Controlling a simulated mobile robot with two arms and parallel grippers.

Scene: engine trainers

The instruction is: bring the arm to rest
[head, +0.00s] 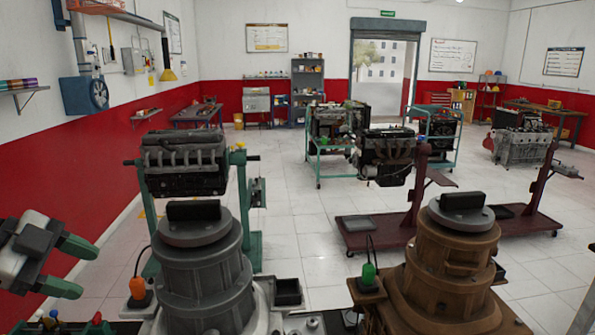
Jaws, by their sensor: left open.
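My left gripper (72,267) is at the left edge of the head view, raised beside the red and white wall. Its two green-tipped fingers are apart, with nothing between them. It is to the left of a grey ribbed housing (203,275) with a dark block on top, and clear of it. A brown housing (448,262) of similar shape stands to the right. My right gripper does not show.
An orange-topped switch (138,291) and a green-topped one (369,278) stand by the housings. Behind are a dark engine (186,160) on a green stand and another engine (386,155) on a maroon stand (376,231). Tiled floor (300,205) is open between them.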

